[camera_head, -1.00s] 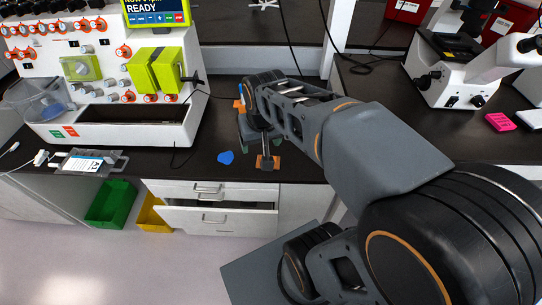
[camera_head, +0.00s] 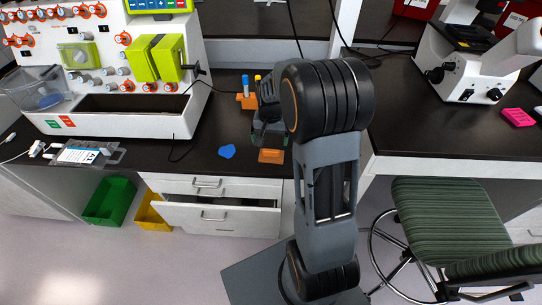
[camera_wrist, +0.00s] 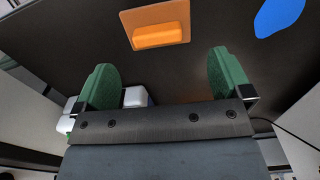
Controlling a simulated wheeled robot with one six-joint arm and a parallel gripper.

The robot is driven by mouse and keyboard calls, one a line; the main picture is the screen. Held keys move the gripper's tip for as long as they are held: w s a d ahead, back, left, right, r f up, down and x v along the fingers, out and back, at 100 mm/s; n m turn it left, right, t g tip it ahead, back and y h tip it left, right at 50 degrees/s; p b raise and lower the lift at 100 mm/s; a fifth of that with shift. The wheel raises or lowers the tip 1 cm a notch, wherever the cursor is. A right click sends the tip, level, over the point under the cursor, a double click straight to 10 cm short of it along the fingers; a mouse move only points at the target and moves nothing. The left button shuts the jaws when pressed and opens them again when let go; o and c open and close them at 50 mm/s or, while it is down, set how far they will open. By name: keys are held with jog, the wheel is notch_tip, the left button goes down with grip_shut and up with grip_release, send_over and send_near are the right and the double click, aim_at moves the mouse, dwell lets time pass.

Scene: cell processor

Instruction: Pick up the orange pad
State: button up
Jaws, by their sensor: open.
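The orange pad (camera_head: 271,156) lies flat on the dark bench top near its front edge, just right of a blue pad. In the wrist view the orange pad (camera_wrist: 158,32) lies beyond the fingertips, between their lines, left of centre. My gripper (camera_wrist: 165,75) is open with its two green fingers spread and nothing held between them. In the head view my gripper (camera_head: 270,138) is just behind the pad, mostly hidden by my dark wrist. The gap in height between fingers and pad is hard to judge.
The blue pad (camera_head: 227,151) lies left of the orange one. An orange rack (camera_head: 245,101) with small tubes stands behind. The white cell processor (camera_head: 110,122) fills the left. An open drawer (camera_head: 220,217) juts out below the bench. A green striped chair (camera_head: 450,222) stands right.

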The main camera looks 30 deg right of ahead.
aim_at(271, 150)
jog(key=shift+d+f, duration=0.2)
jog(key=shift+f, duration=2.95)
jog(key=c, duration=1)
